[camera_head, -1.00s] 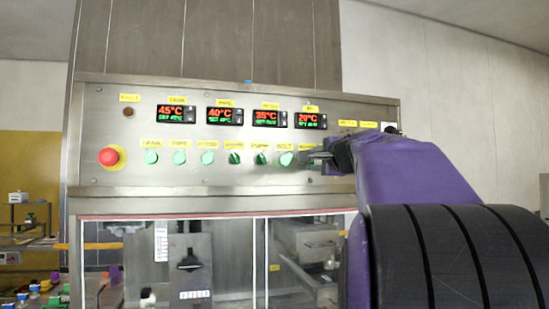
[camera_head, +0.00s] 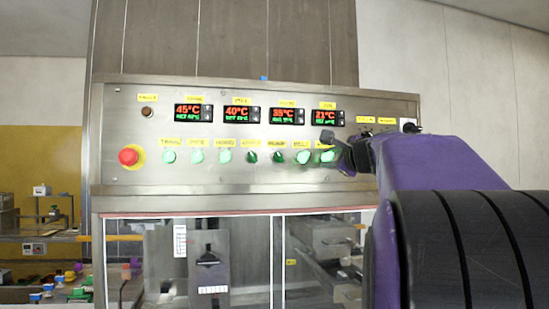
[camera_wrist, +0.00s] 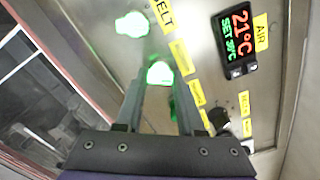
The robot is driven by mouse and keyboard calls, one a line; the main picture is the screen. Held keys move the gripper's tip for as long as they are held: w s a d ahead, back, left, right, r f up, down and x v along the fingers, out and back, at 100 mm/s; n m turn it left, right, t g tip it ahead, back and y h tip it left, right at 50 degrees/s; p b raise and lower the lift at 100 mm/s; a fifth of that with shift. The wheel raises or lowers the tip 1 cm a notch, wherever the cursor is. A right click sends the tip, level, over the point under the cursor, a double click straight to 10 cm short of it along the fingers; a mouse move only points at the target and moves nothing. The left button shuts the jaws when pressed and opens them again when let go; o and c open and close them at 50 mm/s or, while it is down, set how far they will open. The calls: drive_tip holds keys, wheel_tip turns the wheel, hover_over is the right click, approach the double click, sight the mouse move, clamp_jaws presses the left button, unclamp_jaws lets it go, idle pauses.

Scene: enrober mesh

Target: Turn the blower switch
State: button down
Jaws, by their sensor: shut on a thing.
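The blower switch (camera_head: 327,157) is the rightmost of the lit green knobs in the row on the steel panel, just right of the belt knob (camera_head: 303,157). It glows bright green. In the wrist view the blower switch (camera_wrist: 160,72) shows between my fingertips, and the lit belt knob (camera_wrist: 132,25) is beyond it. My gripper (camera_head: 332,151) reaches in from the right and is shut on the blower switch. Its fingers cover part of the switch and its label, so I cannot read the switch's exact angle.
A red emergency button (camera_head: 129,156) is at the panel's left end. The air display (camera_head: 328,118) reads 21°C above my gripper. A black knob (camera_wrist: 218,120) sits close to my fingers in the wrist view. Glass doors (camera_head: 190,260) are below the panel.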

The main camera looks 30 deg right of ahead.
drive_tip(key=c, duration=0.5)
unclamp_jaws()
drive_tip(key=shift+r, duration=0.1)
